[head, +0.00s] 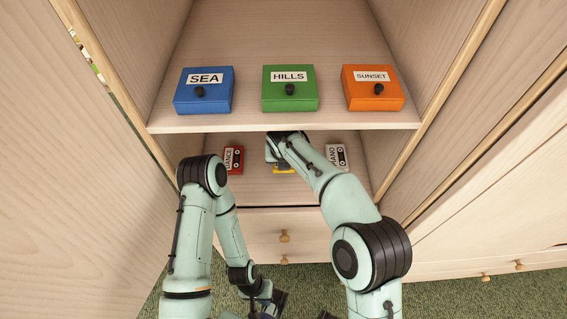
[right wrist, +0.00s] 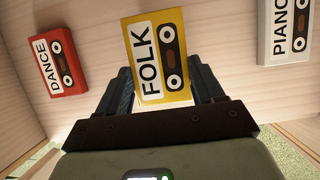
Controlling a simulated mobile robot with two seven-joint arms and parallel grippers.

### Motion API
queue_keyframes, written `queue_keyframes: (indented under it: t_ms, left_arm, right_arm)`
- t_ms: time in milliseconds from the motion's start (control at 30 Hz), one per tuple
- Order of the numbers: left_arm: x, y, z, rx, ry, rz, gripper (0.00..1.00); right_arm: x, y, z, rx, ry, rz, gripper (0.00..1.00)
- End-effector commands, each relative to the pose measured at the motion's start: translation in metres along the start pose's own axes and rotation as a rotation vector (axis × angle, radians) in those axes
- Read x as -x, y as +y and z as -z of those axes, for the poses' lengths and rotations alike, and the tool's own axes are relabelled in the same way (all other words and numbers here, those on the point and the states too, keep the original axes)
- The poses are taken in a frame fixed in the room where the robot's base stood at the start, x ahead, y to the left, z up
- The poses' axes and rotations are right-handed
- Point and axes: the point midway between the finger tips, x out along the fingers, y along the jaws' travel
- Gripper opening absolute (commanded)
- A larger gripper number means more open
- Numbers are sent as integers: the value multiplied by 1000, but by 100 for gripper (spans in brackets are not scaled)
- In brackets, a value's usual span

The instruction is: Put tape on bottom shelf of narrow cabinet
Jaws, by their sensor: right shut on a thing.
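The yellow FOLK tape (right wrist: 157,55) is between the fingers of my right gripper (right wrist: 163,82), which is shut on it. In the head view, my right arm reaches into the lower compartment of the narrow cabinet, and a bit of the yellow tape (head: 284,171) shows below the wrist. The bottom shelf (head: 265,190) is under it; I cannot tell whether the tape touches the shelf. My left gripper (head: 264,302) hangs low in front of the cabinet, near the floor; its fingers are too dark and cut off to read.
On the bottom shelf, a red DANCE tape (head: 234,160) lies to the left and a white PIANO tape (head: 337,156) to the right. Above, the upper shelf (head: 285,123) holds blue SEA, green HILLS and orange SUNSET boxes. Drawers with knobs (head: 284,236) are below.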

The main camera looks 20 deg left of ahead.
Motion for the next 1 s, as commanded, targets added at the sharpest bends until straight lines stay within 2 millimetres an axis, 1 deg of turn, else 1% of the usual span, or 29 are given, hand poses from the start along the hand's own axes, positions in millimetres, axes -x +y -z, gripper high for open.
queue_keyframes:
  t_ms: [133,233,567,600,667,1000]
  left_arm:
    - [-4,-1,1,0,4,-1,0]
    - [-4,-1,2,-1,6,-1,0]
    - [-4,0,2,-1,7,-2,0]
    - [-4,0,2,-1,7,-2,0]
    - [-4,0,2,-1,7,-2,0]
    - [-4,0,2,-1,7,-2,0]
  right_arm:
    - [-20,0,10,1,5,2,36]
    - [-30,0,14,0,3,1,36]
    - [-32,0,14,-1,2,1,36]
    - [-32,0,14,-1,2,1,74]
    - [-32,0,14,-1,2,1,93]
    - [-30,0,13,0,0,1,93]
